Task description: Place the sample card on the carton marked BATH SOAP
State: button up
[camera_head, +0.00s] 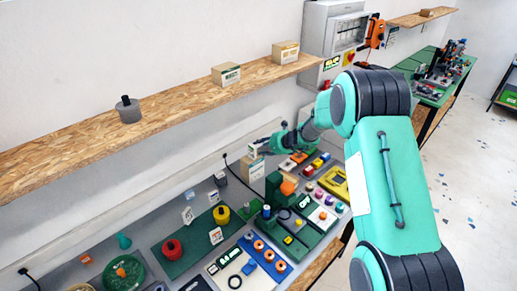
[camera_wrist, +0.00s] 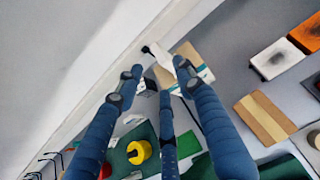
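A tan carton (camera_head: 252,169) stands at the back of the bench against the wall. Its lettering is too small to read. In the wrist view the carton (camera_wrist: 192,62) shows a teal stripe. A small white card (camera_head: 254,150) is at the carton's top, beside my fingertips. It looks like the white piece (camera_wrist: 160,56) between the fingers in the wrist view. I cannot tell whether it rests on the carton. My gripper (camera_head: 264,145) is right above the carton, and in the wrist view (camera_wrist: 158,68) its fingers stand apart, with gaps beside the white piece.
Other small white cards (camera_head: 188,215) stand on the bench, near a red spool (camera_head: 172,249) and a yellow spool (camera_head: 221,214). A wooden shelf (camera_head: 170,105) above the bench bears two cartons (camera_head: 226,74) and a grey weight-like piece (camera_head: 128,110). Coloured parts crowd the bench to the right.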

jog(key=shift+v, duration=1)
jog(key=s+d+r+n+g, duration=0.25)
jog(key=s+r+n, duration=1.15)
jog(key=s+r, duration=1.1)
jog(key=s+d+r+n+h, duration=0.1)
jog(key=s+d+n, duration=0.3)
jog(key=s, duration=0.8)
jog(key=s+d+r+n+h, duration=0.1)
jog(key=s+d+n+h, duration=0.3)
jog(key=s+d, duration=0.4)
jog(key=s+d+r+n+h, duration=0.1)
jog(key=s+d+n, duration=0.4)
jog(key=s, duration=1.2)
jog(key=shift+d+h, duration=0.6)
jog(key=shift+h, duration=0.1)
jog(key=shift+w+r+t, duration=0.1)
jog(key=shift+t, duration=0.15)
